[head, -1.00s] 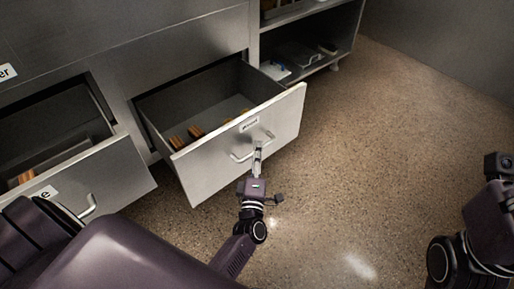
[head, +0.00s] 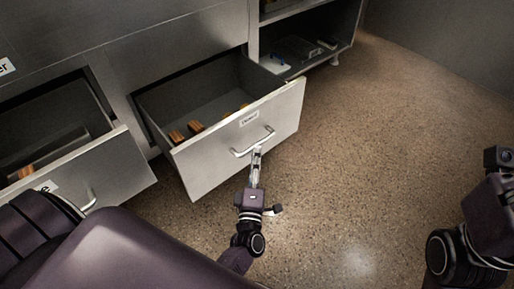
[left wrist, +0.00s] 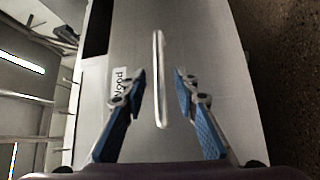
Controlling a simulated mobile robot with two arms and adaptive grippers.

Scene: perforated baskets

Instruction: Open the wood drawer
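The wood drawer (head: 205,168) is a grey metal drawer and stands pulled out from the cabinet, with wooden pieces (head: 186,131) inside. Its front carries a label (head: 249,118), which reads "Wood" in the left wrist view (left wrist: 119,84). The bar handle (head: 253,143) is on the front; in the left wrist view the handle (left wrist: 159,80) lies between the two blue-padded fingers. My left gripper (head: 257,153) is open, just in front of the handle, with a gap on each side of it. My right arm shows at the right edge, but its fingers are out of view.
Another drawer (head: 110,170) stands open at the left, with its own handle. An open shelf (head: 318,56) with a few items is at the back right. The speckled floor to the right of the drawer is clear.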

